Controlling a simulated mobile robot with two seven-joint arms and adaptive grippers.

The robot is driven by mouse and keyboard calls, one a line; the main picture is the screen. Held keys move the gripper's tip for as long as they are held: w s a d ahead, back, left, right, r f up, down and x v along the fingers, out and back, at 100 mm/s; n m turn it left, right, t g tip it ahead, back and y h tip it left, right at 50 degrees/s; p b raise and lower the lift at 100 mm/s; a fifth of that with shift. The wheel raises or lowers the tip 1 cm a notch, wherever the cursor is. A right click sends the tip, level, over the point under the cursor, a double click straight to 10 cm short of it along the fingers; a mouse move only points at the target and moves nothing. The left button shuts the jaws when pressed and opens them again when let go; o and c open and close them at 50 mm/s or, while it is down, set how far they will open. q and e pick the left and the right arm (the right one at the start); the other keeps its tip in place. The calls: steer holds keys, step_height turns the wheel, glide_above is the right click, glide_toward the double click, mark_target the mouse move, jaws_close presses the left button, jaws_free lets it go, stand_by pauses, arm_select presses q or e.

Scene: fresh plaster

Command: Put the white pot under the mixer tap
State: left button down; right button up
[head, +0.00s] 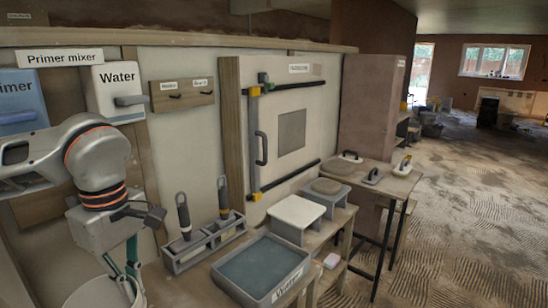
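The white pot (92,294) stands at the bottom left, cut off by the picture's lower edge. My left gripper (131,286) points down at it, with its thin teal fingers at the right part of the rim. Whether the fingers close on the pot's wall is not clear. My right gripper is out of view.
A grey rack (203,245) with two dark-handled tools stands right of my gripper. A grey water tub (262,266) is in front of it. A white stool-like block (297,216) and a table with trowels (372,178) lie further right. The floor beyond is open.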

arm_select(q)
steer(key=m, duration=0.5)
steer(key=f+m, duration=0.1)
steer(key=m, duration=0.1)
steer(key=shift+w+d+f, duration=0.1)
steer(key=shift+w+d, duration=0.05)
steer(key=shift+w, duration=0.1)
steer(key=m, duration=0.3)
steer(key=f+m, duration=0.1)
steer(key=m, duration=0.2)
steer(key=shift+w+d+f, duration=0.1)
steer(key=shift+w, duration=0.05)
step_height(320, 180, down, 10)
steer(key=shift+r, duration=0.2)
steer(key=shift+f, duration=0.1)
